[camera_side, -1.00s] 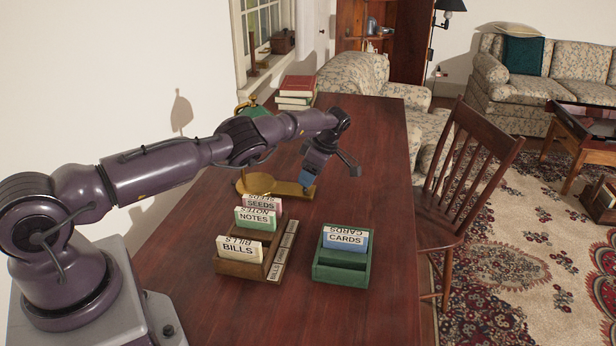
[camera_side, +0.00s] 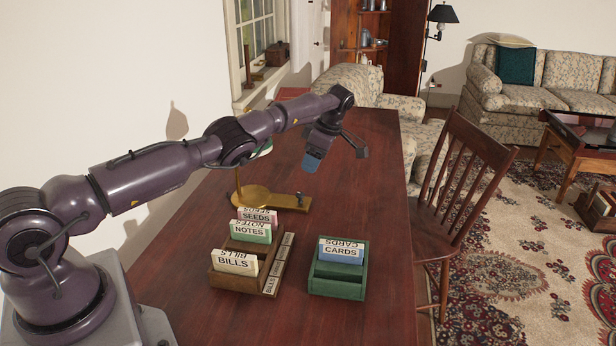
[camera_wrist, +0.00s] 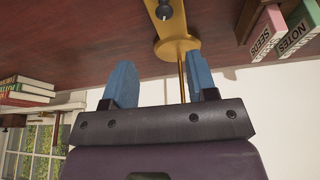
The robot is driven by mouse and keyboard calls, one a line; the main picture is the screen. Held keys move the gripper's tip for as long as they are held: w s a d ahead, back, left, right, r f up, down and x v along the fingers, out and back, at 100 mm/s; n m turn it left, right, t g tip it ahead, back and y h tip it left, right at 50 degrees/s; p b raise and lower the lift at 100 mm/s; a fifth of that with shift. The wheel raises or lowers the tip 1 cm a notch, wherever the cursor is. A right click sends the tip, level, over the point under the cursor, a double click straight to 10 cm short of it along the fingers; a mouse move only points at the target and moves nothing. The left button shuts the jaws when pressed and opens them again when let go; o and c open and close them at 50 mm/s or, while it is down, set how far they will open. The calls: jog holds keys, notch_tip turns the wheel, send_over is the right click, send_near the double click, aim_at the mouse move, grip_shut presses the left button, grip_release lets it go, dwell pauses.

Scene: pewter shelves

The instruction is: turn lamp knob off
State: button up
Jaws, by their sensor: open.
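The brass lamp base (camera_side: 262,198) stands on the desk below my arm, with a flat arm reaching to the right. A small dark knob (camera_side: 300,198) sits near the right end of that arm. The knob also shows at the top of the wrist view (camera_wrist: 164,11), on the brass base (camera_wrist: 178,40). The lamp's thin stem (camera_side: 238,180) rises at the left, and my arm hides most of the shade. My gripper (camera_side: 312,163) is raised above and behind the knob, apart from it. In the wrist view its blue fingers (camera_wrist: 163,78) are spread with nothing between them.
A wooden sorter (camera_side: 222,284) with cards marked BILLS, NOTES and SEEDS stands in front of the lamp. A green card box (camera_side: 337,290) stands to its right. Stacked books (camera_wrist: 28,90) show at the left of the wrist view. A wooden chair (camera_side: 465,170) stands at the desk's right side.

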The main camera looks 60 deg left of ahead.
aim_at(300, 193)
notch_tip(300, 193, up, 5)
jog(key=s+a+m+t+h, duration=0.2)
jog(key=a+m+h, duration=0.1)
jog(key=m, duration=0.8)
jog(key=f+m, duration=0.8)
jog(key=f, duration=0.1)
jog(key=f+m, duration=0.5)
jog(key=shift+s+d+f, duration=0.25)
jog(key=shift+d, duration=0.1)
